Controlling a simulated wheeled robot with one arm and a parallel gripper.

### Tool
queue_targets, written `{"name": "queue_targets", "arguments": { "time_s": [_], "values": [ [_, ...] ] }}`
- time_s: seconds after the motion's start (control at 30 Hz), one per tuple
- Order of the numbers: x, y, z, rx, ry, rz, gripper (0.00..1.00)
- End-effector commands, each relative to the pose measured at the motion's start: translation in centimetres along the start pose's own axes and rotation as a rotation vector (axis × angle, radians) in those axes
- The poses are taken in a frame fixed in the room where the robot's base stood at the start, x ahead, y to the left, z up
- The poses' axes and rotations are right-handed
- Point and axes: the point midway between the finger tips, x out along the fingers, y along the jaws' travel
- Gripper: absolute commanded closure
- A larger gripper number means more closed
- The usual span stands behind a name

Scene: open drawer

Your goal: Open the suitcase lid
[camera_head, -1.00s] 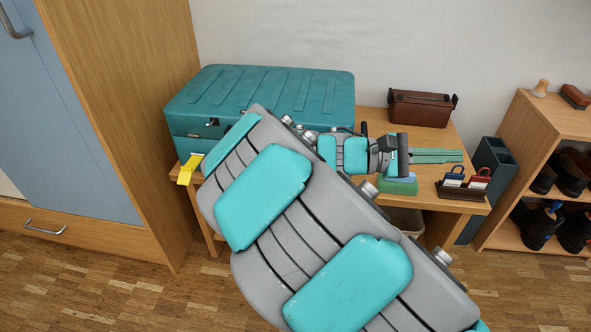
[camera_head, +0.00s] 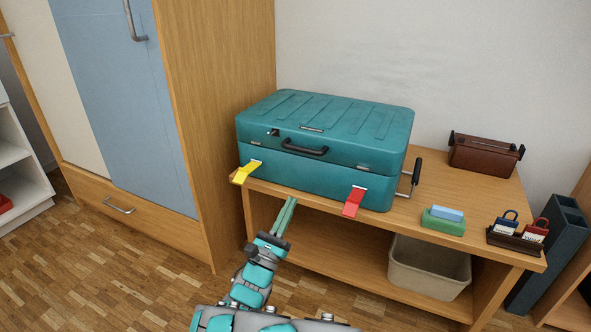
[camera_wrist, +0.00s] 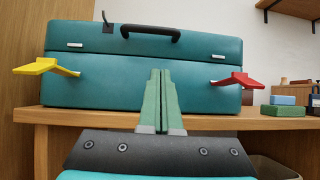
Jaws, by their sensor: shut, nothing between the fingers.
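The teal suitcase (camera_head: 325,150) stands on the wooden bench with its lid (camera_head: 330,122) down. A black handle (camera_head: 305,148) is on the front of the lid; it also shows in the wrist view (camera_wrist: 151,33). A yellow latch (camera_head: 246,171) at the left and a red latch (camera_head: 354,201) at the right stick outward from the front. A crank with a black knob (camera_head: 416,171) is on the right side. My gripper (camera_head: 291,202) is shut and empty, in front of the suitcase and below the handle. Its green fingers (camera_wrist: 160,100) point at the suitcase front between the latches.
The bench (camera_head: 470,212) holds a brown box (camera_head: 485,155), a green-and-blue block (camera_head: 443,221) and a tray with padlocks (camera_head: 515,242). A bin (camera_head: 430,268) stands on the lower shelf. A wooden cabinet (camera_head: 228,110) stands close at the left. Floor in front is clear.

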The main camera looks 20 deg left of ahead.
Motion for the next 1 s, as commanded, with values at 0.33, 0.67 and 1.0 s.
{"name": "queue_targets", "arguments": {
  "time_s": [0.33, 0.67, 1.0],
  "values": [
    [0.2, 2.1, -0.4, 0.013, 0.004, 0.054, 1.00],
    [6.6, 2.4, -0.5, 0.011, 0.005, 0.054, 1.00],
    [10.3, 2.7, 1.8, 0.012, 0.007, 0.056, 1.00]
  ]
}}
